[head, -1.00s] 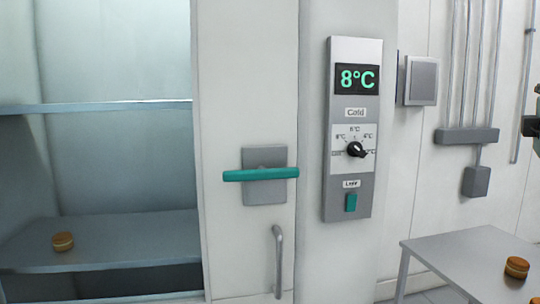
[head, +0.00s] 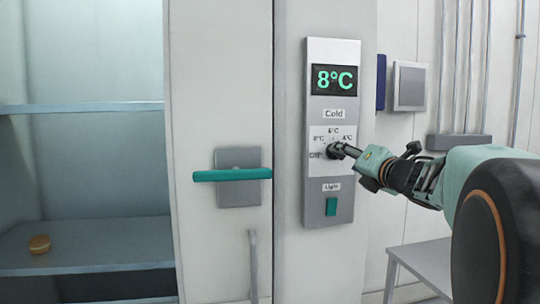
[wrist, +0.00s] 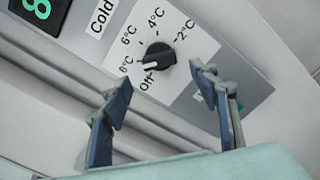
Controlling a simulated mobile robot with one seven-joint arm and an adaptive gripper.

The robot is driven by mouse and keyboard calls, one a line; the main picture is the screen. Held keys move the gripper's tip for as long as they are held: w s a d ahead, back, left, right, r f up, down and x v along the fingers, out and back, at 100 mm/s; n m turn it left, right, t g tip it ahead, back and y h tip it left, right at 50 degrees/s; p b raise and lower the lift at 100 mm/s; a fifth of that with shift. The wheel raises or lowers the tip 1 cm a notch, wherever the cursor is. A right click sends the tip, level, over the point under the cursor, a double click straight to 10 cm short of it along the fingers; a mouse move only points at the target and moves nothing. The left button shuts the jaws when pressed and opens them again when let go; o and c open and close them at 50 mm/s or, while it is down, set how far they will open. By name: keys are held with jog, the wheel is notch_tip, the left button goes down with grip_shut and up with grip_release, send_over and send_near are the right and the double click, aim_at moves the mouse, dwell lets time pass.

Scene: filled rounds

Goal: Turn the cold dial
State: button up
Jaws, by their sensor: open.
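The cold dial is a black round knob (wrist: 157,57) on a white scale plate, marked Off, 8, 6, 4 and 2°C. Its white mark points toward the side of Off and 8°C; I cannot tell exactly which. In the head view the dial (head: 331,152) is partly covered by my gripper (head: 345,151), which reaches in from the right. In the wrist view my gripper (wrist: 158,82) is open and empty. The dial shows beyond and between its two fingertips; no contact is visible. The display (head: 335,79) above reads 8°C.
A teal light switch (head: 331,206) sits below the dial. A teal door handle (head: 232,174) juts out to the left. A grey box (head: 409,86) is on the right wall. A metal table (head: 425,262) stands at lower right. A round bun (head: 39,244) lies on the left shelf.

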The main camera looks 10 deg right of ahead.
aim_at(338, 154)
jog(key=w, duration=0.5)
jog(key=shift+w, duration=0.4)
jog(key=c, duration=1.2)
jog(key=shift+o, duration=0.2)
jog(key=shift+r+m+p, duration=0.15)
jog(key=shift+m+p, duration=3.1)
jog(key=shift+m, duration=1.7)
jog(key=shift+r+m+p, duration=0.15)
jog(key=shift+m+p, duration=3.05)
jog(key=shift+m, duration=1.75)
